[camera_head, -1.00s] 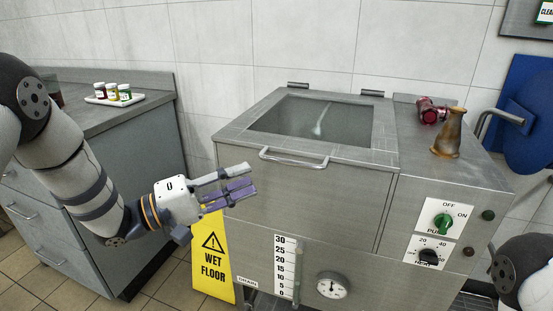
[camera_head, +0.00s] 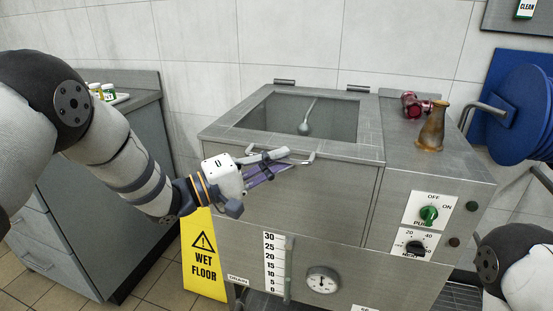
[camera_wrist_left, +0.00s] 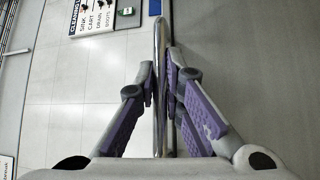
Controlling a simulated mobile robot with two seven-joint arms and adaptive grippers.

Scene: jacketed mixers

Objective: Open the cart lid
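The steel cart (camera_head: 300,210) has a framed lid (camera_head: 228,133) with a dark window, and the lid looks down. A metal bar handle (camera_head: 311,157) runs along its front edge. My left gripper (camera_head: 284,159) is at that handle, its purple-padded fingers pointing right and covering much of the bar. In the left wrist view, the handle (camera_wrist_left: 158,60) passes between the fingertips (camera_wrist_left: 160,90), one finger left of it and others right. The gap looks narrow; whether the fingers press on the bar is unclear. My right gripper is not in view.
A brown flask (camera_head: 432,128) and a red fitting (camera_head: 411,105) stand on the cart top, right of the lid. A yellow wet-floor sign (camera_head: 204,255) stands left of the cart. A grey counter (camera_head: 141,100) with jars is farther left.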

